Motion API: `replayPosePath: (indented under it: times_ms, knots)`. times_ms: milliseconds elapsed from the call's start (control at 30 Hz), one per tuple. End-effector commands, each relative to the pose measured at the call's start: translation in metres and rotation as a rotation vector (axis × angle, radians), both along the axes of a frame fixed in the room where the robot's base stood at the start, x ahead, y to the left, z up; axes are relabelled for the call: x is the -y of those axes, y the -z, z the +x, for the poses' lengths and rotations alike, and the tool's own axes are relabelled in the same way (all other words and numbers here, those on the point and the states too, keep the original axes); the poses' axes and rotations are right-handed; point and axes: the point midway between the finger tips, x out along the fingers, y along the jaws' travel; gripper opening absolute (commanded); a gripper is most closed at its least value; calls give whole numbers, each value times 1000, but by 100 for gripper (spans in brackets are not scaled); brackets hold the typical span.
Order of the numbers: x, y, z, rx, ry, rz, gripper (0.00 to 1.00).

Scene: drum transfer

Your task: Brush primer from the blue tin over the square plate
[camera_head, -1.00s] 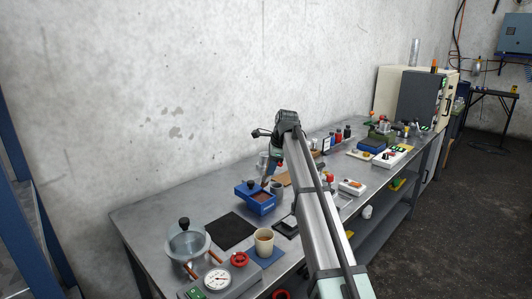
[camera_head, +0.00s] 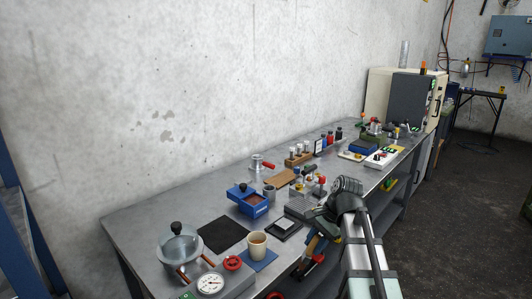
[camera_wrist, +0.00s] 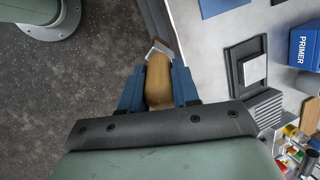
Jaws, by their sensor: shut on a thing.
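A pale band and a reddish-brown edge show at the brush's far end. The gripper is off the bench's front edge, apart from plate and tin.
A black mat (camera_head: 222,234), a beige cup (camera_head: 257,245) on a blue mat, a glass-lidded pot (camera_head: 180,250) and a dial gauge (camera_head: 210,284) stand left. A grey ribbed block (camera_head: 304,203) with small parts stands right of the plate. Floor lies below the gripper.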

Motion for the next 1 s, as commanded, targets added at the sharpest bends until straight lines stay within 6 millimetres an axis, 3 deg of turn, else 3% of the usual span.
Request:
replayPosePath:
  times_ms: [167, 500, 700, 867, 1000]
  knots:
    - [-16, -7, 5, 2, -37, 0, 0]
    - [-50, -67, 111, 1, -93, -1, 0]
    - [-54, -94, 165, -1, -70, -2, 0]
    - [-53, -102, 187, -1, -37, -2, 0]
    - [-52, -101, 185, -2, 7, -3, 0]
